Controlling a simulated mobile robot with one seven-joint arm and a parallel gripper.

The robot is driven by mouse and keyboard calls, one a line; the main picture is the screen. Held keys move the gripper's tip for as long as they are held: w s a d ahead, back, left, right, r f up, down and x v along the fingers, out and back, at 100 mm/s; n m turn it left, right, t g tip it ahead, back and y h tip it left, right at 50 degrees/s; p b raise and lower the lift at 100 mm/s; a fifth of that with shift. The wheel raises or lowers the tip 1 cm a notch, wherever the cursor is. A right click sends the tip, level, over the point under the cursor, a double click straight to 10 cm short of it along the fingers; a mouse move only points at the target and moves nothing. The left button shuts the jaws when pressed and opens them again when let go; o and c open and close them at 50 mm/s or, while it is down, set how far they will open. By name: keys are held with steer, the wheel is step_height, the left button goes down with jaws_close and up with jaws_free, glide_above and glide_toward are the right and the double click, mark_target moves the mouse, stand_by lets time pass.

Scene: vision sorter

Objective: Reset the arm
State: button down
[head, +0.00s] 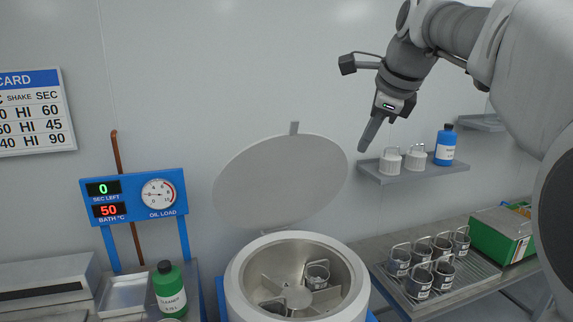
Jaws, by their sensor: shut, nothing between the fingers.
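My arm reaches in from the upper right of the head view. My gripper (363,147) hangs in the air in front of the back wall, fingers pointing down and a little left. It is shut with nothing in it. It is apart from the shelf (408,174) and from the raised round lid (280,180), which lie below it in the picture.
An open round drum (240,270) holds metal baskets. Several labelled baskets stand on a rack (480,268) at right, near a green box (495,238). White containers and a blue bottle (446,146) are on the shelf. A green bottle (169,290) stands left of the drum, below a blue panel (135,190).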

steer(key=s+f+n+h+b, duration=0.1)
steer(key=s+f+n+b, duration=0.3)
steer(key=s+f+n, duration=1.7)
steer(key=s+a+f, duration=0.1)
steer(key=s+f, duration=0.3)
steer(key=s, duration=0.2)
steer(key=shift+g+h, duration=0.4)
